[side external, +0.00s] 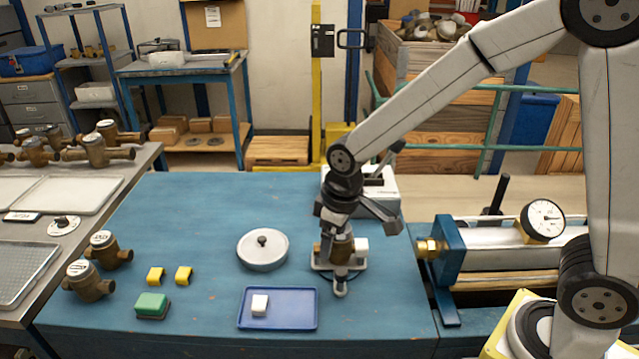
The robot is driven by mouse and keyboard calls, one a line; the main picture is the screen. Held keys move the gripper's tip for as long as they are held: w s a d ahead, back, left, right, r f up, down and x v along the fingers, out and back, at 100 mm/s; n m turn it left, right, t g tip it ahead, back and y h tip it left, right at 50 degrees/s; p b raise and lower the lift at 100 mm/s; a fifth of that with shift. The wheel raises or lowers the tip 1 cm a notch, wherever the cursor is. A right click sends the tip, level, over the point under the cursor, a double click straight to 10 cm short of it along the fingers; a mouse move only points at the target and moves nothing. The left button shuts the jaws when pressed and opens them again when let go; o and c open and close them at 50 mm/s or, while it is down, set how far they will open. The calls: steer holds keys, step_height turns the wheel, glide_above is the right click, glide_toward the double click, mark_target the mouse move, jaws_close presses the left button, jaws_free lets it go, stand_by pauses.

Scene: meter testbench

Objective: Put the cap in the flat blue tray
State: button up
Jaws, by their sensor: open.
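The flat blue tray (302,316) lies near the front edge of the blue table. A small white blocky piece (260,304) rests inside it, left of the middle; it may be the cap, but I cannot tell for sure. My gripper (366,258) is open above the table, behind and right of the tray. It is apart from the white piece. Near its fingers are a brass fitting and another small white part (361,244) on a grey fixture (322,264). My gripper partly hides this fixture, so I cannot tell whether they touch.
Two yellow blocks (156,276) and (184,275), a green sponge-like block (152,304) and brass meters (90,282) stand left. A bench with a dial gauge (542,220) is right. The table's back left is clear.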

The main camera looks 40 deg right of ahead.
steer(key=s+d+f+m+t, duration=0.1)
steer(key=s+d+m, duration=0.3)
steer(key=s+d, duration=0.3)
steer(key=shift+s+d+f, duration=0.3)
steer(key=shift+s+f, duration=0.05)
steer(key=shift+s, duration=0.7)
